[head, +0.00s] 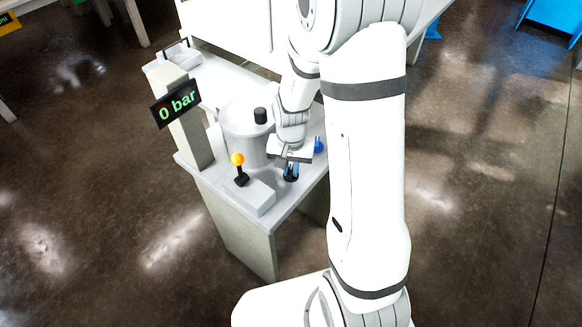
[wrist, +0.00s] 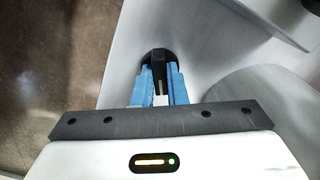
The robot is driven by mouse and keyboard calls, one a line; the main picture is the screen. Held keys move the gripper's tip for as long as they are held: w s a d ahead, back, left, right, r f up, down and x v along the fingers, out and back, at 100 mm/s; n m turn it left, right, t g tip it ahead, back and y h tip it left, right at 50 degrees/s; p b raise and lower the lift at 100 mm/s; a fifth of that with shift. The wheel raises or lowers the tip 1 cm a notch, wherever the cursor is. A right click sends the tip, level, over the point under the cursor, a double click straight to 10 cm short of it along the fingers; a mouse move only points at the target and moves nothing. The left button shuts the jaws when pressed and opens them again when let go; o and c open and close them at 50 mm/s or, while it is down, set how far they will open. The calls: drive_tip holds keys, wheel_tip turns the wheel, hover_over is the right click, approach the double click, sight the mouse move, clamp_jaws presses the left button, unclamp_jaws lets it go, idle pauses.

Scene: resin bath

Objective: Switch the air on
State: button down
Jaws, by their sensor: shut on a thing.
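A bench-top control shows a grey box (head: 252,197) with a black lever topped by an orange ball (head: 237,159), standing near the bench's front left. A black display (head: 175,104) on a grey post reads "0 bar" in green. My gripper (head: 291,171) points down at the bench to the right of the lever, apart from it. Its blue fingers are shut on a small black thing (head: 291,178). In the wrist view my gripper (wrist: 160,82) has this black thing (wrist: 158,56) between its fingers, which partly hide it. I cannot tell exactly what it is.
A pale round vessel (head: 241,135) with a black knob (head: 260,115) stands behind the lever. A small blue part (head: 318,145) shows right of my gripper. The light grey bench (head: 193,161) is narrow, with open floor to its left.

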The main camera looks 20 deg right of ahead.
sight(291, 170)
drive_tip(key=c, duration=1.5)
unclamp_jaws()
drive_tip(key=shift+o, duration=0.2)
drive_tip(key=shift+r, duration=0.1)
wheel_tip(291, 170, up, 8)
drive_tip(key=shift+f+p, duration=0.15)
drive_tip(key=shift+p, duration=0.25)
drive_tip(key=s+r+n+t+p, duration=0.2)
drive_tip(key=s+r+n, duration=0.3)
drive_tip(key=s+r, duration=0.9)
wheel_tip(291, 170, up, 3)
drive_tip(key=shift+s+d+f+t+p, duration=0.2)
drive_tip(key=shift+t+p, duration=0.1)
drive_tip(key=shift+p, duration=0.6)
